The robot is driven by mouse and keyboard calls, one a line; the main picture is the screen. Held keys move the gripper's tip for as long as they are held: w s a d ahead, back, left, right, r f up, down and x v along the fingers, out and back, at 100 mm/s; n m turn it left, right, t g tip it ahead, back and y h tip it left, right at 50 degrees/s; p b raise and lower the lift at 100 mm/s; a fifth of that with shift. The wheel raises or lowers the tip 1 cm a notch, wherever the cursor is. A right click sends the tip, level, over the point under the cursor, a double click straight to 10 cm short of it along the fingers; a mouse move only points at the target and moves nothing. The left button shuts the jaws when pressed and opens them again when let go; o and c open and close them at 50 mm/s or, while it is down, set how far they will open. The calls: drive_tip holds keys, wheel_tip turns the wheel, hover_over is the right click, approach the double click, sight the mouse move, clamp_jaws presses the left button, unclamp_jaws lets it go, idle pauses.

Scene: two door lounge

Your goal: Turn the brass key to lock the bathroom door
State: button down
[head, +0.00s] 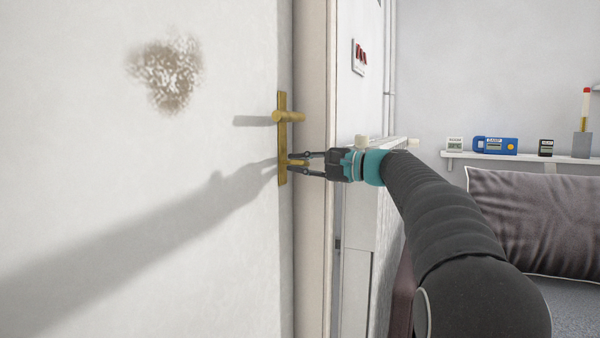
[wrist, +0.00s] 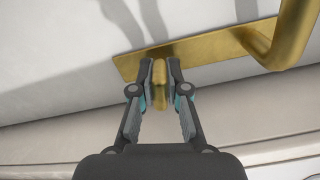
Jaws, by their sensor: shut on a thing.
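The white door (head: 150,220) fills the left of the head view and looks flush with its frame. A brass plate (head: 281,140) with a brass lever handle (head: 290,116) is on its right edge. The brass key (wrist: 160,83) stands out from the lower part of the plate. My gripper (wrist: 160,72) is shut on the key, with one finger on each side of it, close to the plate. In the head view my gripper (head: 291,163) reaches the plate from the right, below the handle. The keyhole is hidden.
The door frame (head: 313,200) runs just right of the plate. The handle sits close above my gripper. At the right are a shelf (head: 540,157) with small devices and a sofa with a dark cushion (head: 535,220).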

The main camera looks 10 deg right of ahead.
drive_tip(key=shift+f+n+b, duration=0.1)
drive_tip(key=shift+n+b, duration=0.45)
drive_tip(key=shift+n, duration=0.55)
drive_tip(key=c, duration=1.2)
unclamp_jaws()
drive_tip(key=shift+o, duration=0.2)
drive_tip(key=v, duration=1.2)
